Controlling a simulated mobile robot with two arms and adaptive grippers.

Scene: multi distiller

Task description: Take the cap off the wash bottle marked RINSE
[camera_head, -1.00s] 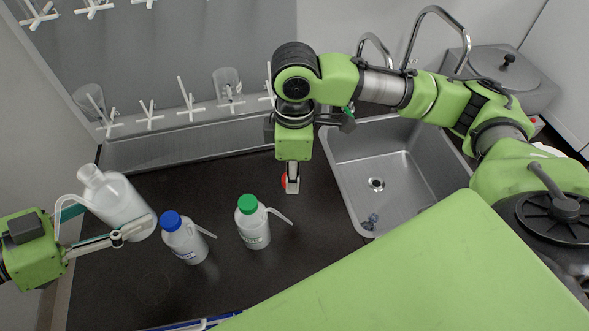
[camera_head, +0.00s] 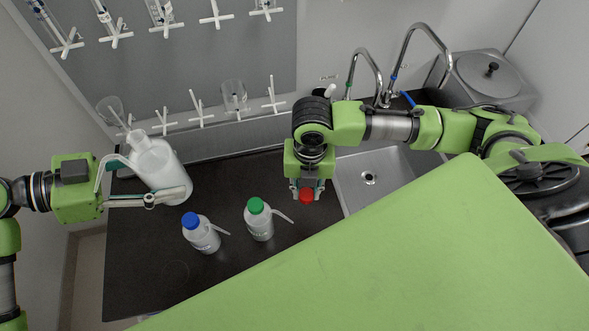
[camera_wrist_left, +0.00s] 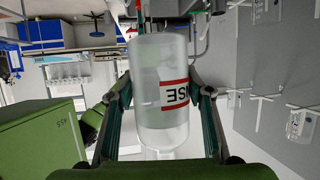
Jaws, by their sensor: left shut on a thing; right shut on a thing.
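The RINSE wash bottle (camera_head: 165,168) is a large, whitish translucent bottle at the counter's left end, with its neck bare at the top. My left gripper (camera_head: 158,178) is shut around its body.
A blue-capped bottle (camera_head: 201,236) and a green-capped bottle (camera_head: 260,222), both with side spouts, stand on the dark counter (camera_head: 150,275) between my grippers. The sink (camera_head: 368,180) is to the right. A pegboard (camera_head: 190,60) with glassware stands behind.

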